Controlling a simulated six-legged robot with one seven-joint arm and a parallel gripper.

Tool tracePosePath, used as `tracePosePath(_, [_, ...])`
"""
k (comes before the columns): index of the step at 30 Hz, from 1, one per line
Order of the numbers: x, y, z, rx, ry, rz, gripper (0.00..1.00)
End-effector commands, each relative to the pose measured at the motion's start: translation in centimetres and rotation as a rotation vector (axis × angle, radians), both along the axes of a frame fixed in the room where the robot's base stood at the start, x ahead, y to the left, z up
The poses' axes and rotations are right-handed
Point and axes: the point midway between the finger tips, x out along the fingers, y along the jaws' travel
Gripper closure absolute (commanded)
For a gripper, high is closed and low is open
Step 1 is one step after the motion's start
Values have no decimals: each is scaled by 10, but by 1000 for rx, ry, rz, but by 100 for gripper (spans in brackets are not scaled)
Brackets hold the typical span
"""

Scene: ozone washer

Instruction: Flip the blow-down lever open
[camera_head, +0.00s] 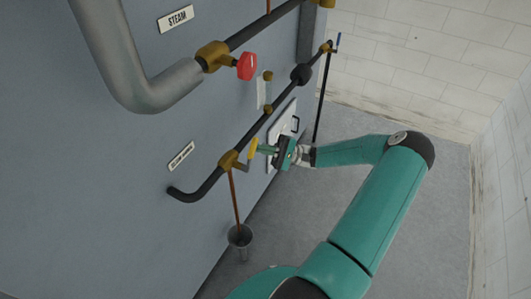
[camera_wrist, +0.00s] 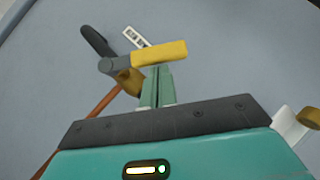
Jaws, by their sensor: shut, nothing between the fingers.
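The blow-down lever has a yellow handle (camera_head: 253,148) on a brass valve (camera_head: 229,161) at the lower end of the dark pipe. In the wrist view the yellow handle (camera_wrist: 160,53) points right from its grey pivot, with the brass valve body (camera_wrist: 131,81) below it. My gripper (camera_head: 264,149) is at the handle's right side in the head view. In the wrist view its green fingers (camera_wrist: 157,84) are together and empty, with their tips at the handle's lower edge. The handle hides the very tips, so I cannot tell whether they touch it.
A small label (camera_head: 181,156) is left of the valve. A copper drain pipe (camera_head: 235,200) runs down into a grey cup (camera_head: 240,238). A red-handled valve (camera_head: 246,66) sits on the steam pipe above. The floor (camera_head: 420,200) on the right is clear.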

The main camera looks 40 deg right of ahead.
Motion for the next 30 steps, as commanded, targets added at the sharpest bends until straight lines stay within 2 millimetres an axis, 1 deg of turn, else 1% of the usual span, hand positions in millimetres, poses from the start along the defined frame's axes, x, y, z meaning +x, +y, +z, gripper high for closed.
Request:
tracePosePath(6, [-6,7,15,-197,-68,1,100])
tracePosePath(15, [-12,19,30,-435,-153,1,100])
tracePosePath(21, [-15,27,34,-545,-193,1,100])
tracePosePath(30, [-17,32,37,-618,-220,1,100])
